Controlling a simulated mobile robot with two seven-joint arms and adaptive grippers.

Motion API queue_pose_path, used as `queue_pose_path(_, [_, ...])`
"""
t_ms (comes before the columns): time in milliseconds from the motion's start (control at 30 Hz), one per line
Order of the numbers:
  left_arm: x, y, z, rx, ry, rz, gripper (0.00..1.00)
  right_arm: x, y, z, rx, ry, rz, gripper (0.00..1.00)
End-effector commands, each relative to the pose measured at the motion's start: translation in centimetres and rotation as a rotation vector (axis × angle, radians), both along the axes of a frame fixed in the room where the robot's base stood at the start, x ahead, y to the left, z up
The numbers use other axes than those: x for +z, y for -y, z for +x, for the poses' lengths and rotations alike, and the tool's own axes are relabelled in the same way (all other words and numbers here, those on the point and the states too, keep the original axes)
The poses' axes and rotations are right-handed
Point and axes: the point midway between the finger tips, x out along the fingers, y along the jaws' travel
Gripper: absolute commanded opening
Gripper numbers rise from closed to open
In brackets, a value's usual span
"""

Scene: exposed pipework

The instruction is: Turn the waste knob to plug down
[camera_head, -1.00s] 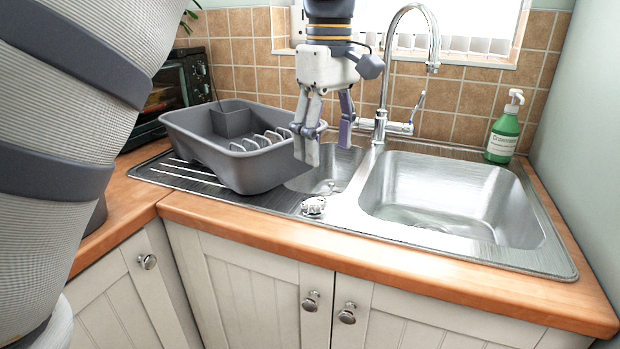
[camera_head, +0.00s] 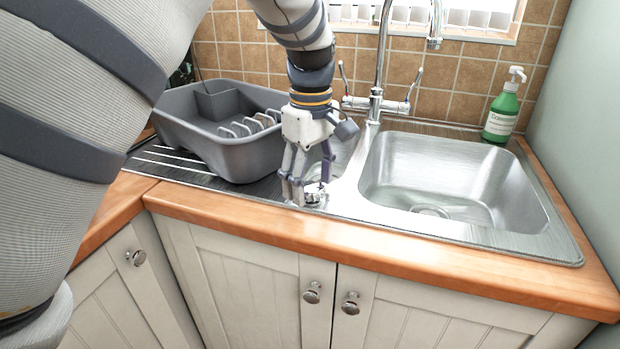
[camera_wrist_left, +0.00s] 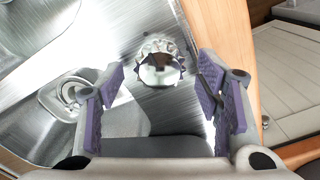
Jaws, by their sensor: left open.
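The waste knob (camera_wrist_left: 160,62) is a small round chrome knob with a ridged rim, set on the steel sink deck. In the head view the knob (camera_head: 313,196) sits at the front of the deck, partly hidden by my left gripper. My left gripper (camera_head: 309,195) points down over it and is open. In the left wrist view the open fingers (camera_wrist_left: 163,100) stand to either side, with the knob centred between and just beyond their tips. I cannot tell whether a finger touches it. My right gripper is not in view.
A grey dish rack (camera_head: 235,160) stands left of the gripper on the drainer. The large basin (camera_head: 450,185) is to the right, with the chrome tap (camera_head: 376,105) behind. A green soap bottle (camera_head: 501,112) stands at the back right. The wooden counter edge (camera_head: 380,248) runs in front.

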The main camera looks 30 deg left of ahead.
Motion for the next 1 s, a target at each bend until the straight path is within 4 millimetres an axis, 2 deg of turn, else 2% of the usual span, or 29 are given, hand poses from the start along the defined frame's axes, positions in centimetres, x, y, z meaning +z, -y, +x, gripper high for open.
queue_pose_path(200, [-0.05,-0.01,0.0,0.0,0.0,0.0,0.59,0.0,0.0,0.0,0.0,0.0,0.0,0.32])
queue_pose_path(400, [-0.04,-0.01,0.0,0.0,0.0,0.0,0.14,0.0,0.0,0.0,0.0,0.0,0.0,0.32])
queue_pose_path(433, [-0.04,-0.01,0.0,0.0,0.0,0.0,0.11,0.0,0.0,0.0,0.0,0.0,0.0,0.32])
queue_pose_path(767, [0.01,-0.04,0.01,-0.038,0.0,0.0,0.11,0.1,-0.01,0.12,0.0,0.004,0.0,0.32])
queue_pose_path(1000, [0.0,0.0,0.03,-0.188,-0.002,0.001,0.11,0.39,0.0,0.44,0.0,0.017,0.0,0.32])
